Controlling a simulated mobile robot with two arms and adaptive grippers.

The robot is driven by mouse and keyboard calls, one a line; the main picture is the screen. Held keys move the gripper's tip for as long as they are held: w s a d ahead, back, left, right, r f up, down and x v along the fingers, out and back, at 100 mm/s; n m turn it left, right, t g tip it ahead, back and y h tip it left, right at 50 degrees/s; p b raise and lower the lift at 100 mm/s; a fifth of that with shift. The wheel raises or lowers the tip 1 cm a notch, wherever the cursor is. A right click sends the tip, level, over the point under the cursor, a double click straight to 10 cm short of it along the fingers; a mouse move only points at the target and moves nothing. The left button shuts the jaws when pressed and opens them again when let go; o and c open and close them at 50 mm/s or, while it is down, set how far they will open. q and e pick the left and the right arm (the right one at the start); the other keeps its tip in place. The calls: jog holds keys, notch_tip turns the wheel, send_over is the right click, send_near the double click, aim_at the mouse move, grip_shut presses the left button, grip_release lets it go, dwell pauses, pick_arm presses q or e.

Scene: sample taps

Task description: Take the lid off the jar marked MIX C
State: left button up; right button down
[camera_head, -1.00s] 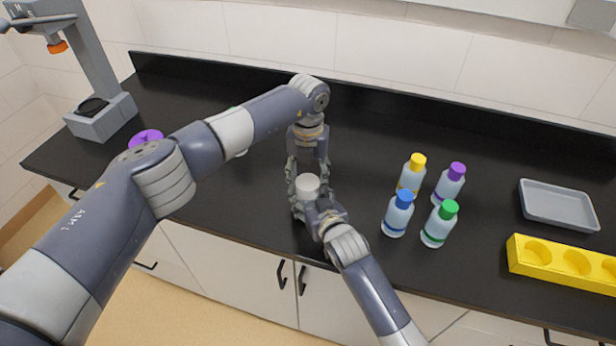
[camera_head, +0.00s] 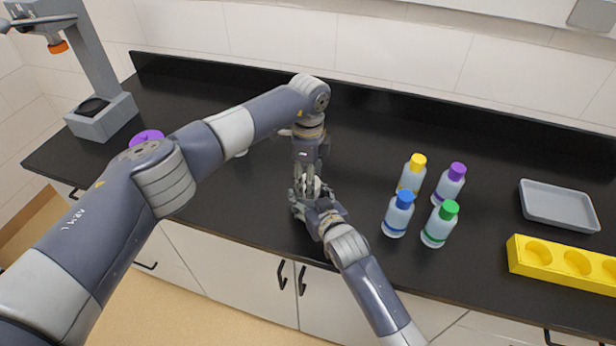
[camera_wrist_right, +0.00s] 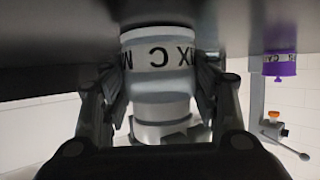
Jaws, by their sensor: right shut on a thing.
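The jar marked MIX C (camera_wrist_right: 158,85) is white with black letters. In the right wrist view it sits between the fingers of my right gripper (camera_wrist_right: 160,100), which is shut on it. That view looks upside down, with the dark counter at the top. In the head view my right gripper (camera_head: 308,205) is near the counter's front edge. Only a small pale part of the jar top (camera_head: 314,187) shows there. My left gripper (camera_head: 308,186) points down from above, with its fingers at the jar's top. Whether they are closed on the lid is hidden.
Several bottles with yellow (camera_head: 418,161), purple (camera_head: 457,170), blue (camera_head: 404,198) and green (camera_head: 449,208) caps stand to the right. Beyond are a grey tray (camera_head: 560,222) and yellow rack (camera_head: 540,258). A purple-topped object (camera_head: 146,136) and grey stand (camera_head: 103,125) are left.

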pick_arm(q)
jog(key=shift+r, duration=0.1)
pick_arm(e)
jog(key=shift+f, duration=0.15)
dwell(0.5)
pick_arm(q)
jog(key=shift+r, duration=0.95)
jog(key=shift+r, duration=0.1)
jog(key=shift+r, duration=1.9)
pick_arm(e)
jog(key=c, duration=0.6)
grip_release()
jog(key=shift+o, duration=0.5)
